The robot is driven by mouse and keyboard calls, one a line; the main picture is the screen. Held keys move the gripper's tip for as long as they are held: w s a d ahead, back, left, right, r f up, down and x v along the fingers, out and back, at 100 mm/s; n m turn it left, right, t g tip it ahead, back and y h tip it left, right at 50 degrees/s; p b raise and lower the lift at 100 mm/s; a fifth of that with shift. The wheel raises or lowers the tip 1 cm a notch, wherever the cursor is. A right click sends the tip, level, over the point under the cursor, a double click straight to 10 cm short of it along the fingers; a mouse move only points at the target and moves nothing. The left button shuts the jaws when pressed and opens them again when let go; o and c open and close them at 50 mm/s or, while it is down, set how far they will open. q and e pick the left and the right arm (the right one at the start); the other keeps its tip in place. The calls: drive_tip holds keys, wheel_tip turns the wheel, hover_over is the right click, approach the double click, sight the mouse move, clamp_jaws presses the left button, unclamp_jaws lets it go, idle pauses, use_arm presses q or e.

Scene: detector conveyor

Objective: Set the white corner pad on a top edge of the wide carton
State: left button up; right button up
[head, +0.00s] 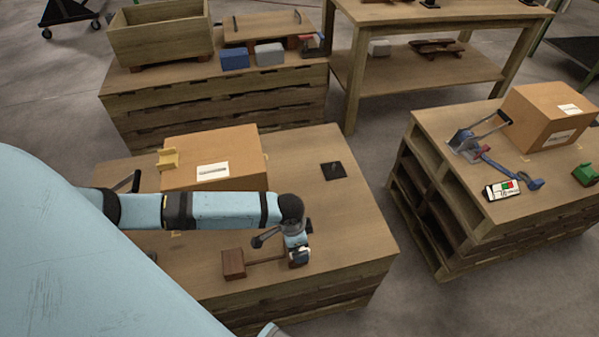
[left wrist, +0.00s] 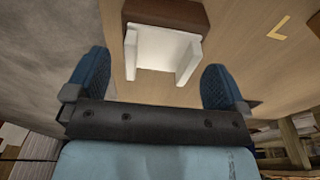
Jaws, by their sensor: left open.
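The white corner pad (left wrist: 160,50) shows in the left wrist view, ahead of and between the two spread fingers of my left gripper (left wrist: 157,88). Its open side faces the gripper, and no finger touches it. In the head view my left gripper (head: 298,252) is low over the right front of the near pallet-table, and the pad there is mostly hidden by it. The wide carton (head: 225,150) sits further back on the same table, partly behind my left arm. A yellow corner pad (head: 168,158) is on its left top edge. My right gripper is not in view.
A brown mallet-like block (head: 233,263) lies left of my left gripper. A brown piece (left wrist: 165,12) is just beyond the pad. A black square (head: 333,171) lies on the table (head: 350,225). Another carton (head: 550,115) and tools are on the right pallet-table.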

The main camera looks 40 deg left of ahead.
use_arm(q)
drive_tip(key=shift+f, duration=0.5)
drive_tip(key=c, duration=1)
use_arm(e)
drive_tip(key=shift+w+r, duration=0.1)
use_arm(q)
drive_tip(key=shift+r, duration=0.15)
